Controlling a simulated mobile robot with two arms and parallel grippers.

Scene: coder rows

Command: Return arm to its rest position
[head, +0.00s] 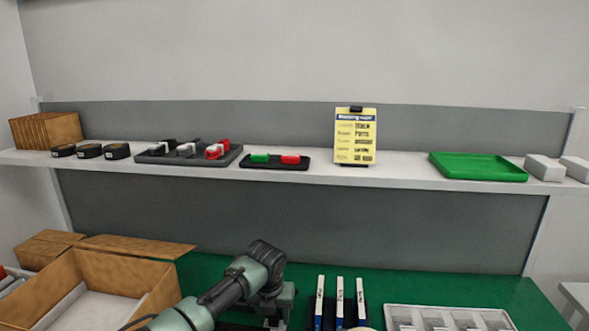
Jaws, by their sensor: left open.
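My left arm (225,290) comes in from the bottom left and reaches over the green work surface (410,285). Its wrist bends down, and my left gripper (277,318) is low in the head view, near the bottom edge. The gripper is open, and I see nothing held in it. Its fingertips are small and partly cut off by the picture's edge. It is to the left of several white-and-blue markers (340,298) standing in a dark holder. My right gripper is not in view.
An open cardboard box (160,297) stands at the left, close to my arm. A pale compartment tray (448,318) lies at the right. Above, a white shelf (400,178) holds black trays, a yellow sign (355,136) and a green tray (478,167). Green surface behind the markers is clear.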

